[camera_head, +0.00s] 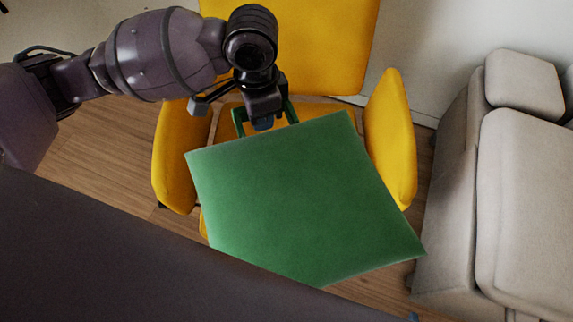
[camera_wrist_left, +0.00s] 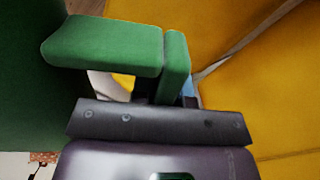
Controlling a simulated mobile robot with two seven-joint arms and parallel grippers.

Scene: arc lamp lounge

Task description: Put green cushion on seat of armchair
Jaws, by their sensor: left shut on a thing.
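The green cushion (camera_head: 300,200) is a large flat piece in front of and over the yellow armchair (camera_head: 390,140) in the head view. It hides most of the seat. A green handle-like loop stands at its far edge. My left gripper (camera_head: 264,122) is shut on this loop, at the cushion's far side. In the left wrist view, green loop parts (camera_wrist_left: 105,45) cross in front of the gripper, the cushion (camera_wrist_left: 30,110) fills the left, and the yellow armchair (camera_wrist_left: 275,90) fills the right. Whether the cushion touches the seat cannot be told. My right gripper is not in view.
A beige sofa (camera_head: 530,200) stands to the right of the armchair. The armchair's upright back (camera_head: 330,50) is behind my gripper, with a wall beyond. Wooden floor (camera_head: 105,150) shows to the left.

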